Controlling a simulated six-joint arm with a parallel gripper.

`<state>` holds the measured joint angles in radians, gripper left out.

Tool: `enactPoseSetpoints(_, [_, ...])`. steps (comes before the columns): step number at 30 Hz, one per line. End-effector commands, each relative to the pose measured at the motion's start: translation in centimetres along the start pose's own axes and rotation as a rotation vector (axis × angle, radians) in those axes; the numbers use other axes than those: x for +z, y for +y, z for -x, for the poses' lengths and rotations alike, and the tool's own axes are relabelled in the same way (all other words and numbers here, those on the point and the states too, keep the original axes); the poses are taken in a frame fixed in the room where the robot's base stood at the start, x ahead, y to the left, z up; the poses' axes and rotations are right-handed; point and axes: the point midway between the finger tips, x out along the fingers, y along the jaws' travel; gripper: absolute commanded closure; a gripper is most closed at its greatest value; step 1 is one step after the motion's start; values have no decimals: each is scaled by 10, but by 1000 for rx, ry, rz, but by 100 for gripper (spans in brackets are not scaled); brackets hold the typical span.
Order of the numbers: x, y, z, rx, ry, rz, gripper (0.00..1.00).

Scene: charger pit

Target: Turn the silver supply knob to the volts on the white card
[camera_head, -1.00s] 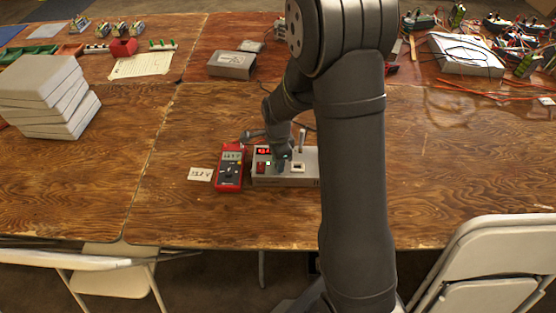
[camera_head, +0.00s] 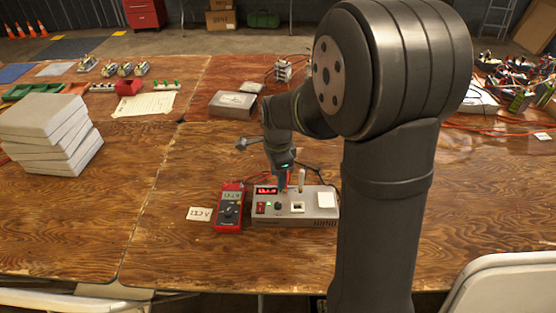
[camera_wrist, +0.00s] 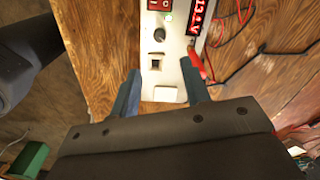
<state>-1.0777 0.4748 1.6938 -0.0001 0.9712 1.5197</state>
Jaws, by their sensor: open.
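The grey supply box (camera_head: 318,213) stands on the wooden table, with a lit red display (camera_head: 266,190) on it. The knob (camera_head: 278,206) is a small dark-looking round on its top; it also shows in the wrist view (camera_wrist: 159,35). The display in the wrist view (camera_wrist: 201,15) seems to read about 13 V, its last digit unclear. The white card (camera_head: 199,214) lies left of the red meter (camera_head: 230,208); its writing is too small to read surely. My gripper (camera_head: 284,172) is above the box's back edge. In the wrist view my gripper (camera_wrist: 162,84) is open, empty and apart from the knob.
A red switch (camera_head: 260,208) is left of the knob. Red and black leads (camera_wrist: 240,40) lie beside the box. Stacked grey boxes (camera_head: 48,130) stand left. The table in front is clear.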

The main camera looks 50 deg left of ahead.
Motion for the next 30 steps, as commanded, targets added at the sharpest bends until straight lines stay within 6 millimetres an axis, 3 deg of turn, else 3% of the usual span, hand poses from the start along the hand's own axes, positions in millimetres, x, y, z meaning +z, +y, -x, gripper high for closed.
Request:
enactPoseSetpoints(3, [0,-1,26,-3,0,0,57])
enactPoseSetpoints(10, [0,0,51,-1,0,0,57])
enactPoseSetpoints(23, [0,0,54,1,0,8,57])
enactPoseSetpoints(26, [0,0,54,1,0,69,57])
enactPoseSetpoints(30, [0,0,54,1,0,277,57])
